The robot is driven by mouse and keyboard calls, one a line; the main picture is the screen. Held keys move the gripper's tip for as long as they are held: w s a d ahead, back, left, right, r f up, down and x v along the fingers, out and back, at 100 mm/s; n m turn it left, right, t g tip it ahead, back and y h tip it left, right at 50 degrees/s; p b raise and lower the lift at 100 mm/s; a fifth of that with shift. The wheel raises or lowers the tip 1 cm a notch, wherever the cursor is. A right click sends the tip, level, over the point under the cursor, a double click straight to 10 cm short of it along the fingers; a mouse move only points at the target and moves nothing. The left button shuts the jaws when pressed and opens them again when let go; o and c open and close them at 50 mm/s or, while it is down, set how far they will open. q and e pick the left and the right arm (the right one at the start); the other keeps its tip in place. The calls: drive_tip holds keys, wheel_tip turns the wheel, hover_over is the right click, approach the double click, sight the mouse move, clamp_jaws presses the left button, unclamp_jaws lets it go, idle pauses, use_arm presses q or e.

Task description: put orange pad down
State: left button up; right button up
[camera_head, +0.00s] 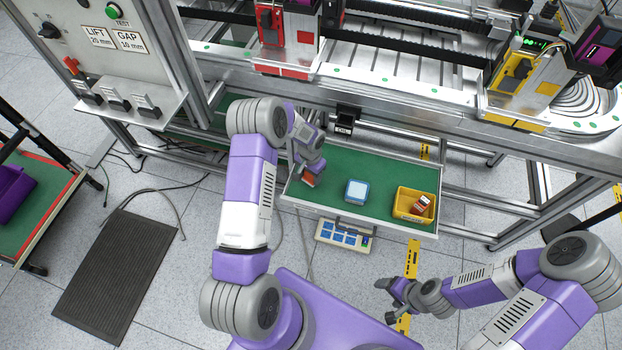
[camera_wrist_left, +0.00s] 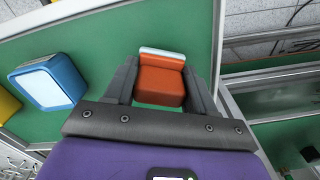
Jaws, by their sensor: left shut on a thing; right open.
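An orange pad (camera_wrist_left: 161,80) with a pale strip along one edge sits between the two fingers of my left gripper (camera_wrist_left: 163,85) in the left wrist view. In the head view the orange pad (camera_head: 309,179) shows at the tip of the left gripper (camera_head: 311,172), over the left end of the green tray (camera_head: 330,200). The left gripper is shut on it. I cannot tell whether the pad touches the tray surface. My right gripper (camera_head: 396,302) is open and empty, low at the right, away from the tray.
A blue and white block (camera_head: 356,191) lies mid-tray. A yellow bin (camera_head: 415,205) holding a red and white item stands at the tray's right end. A metal machine frame (camera_head: 400,115) rises behind. Green tray surface is bare between the pad and blue block.

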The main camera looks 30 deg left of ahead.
use_arm(q)
wheel_tip(320, 180, down, 3)
drive_tip(key=shift+r, duration=0.2)
drive_tip(key=shift+f+b, duration=0.15)
drive_tip(key=shift+b, duration=0.25)
drive_tip(key=o, duration=1)
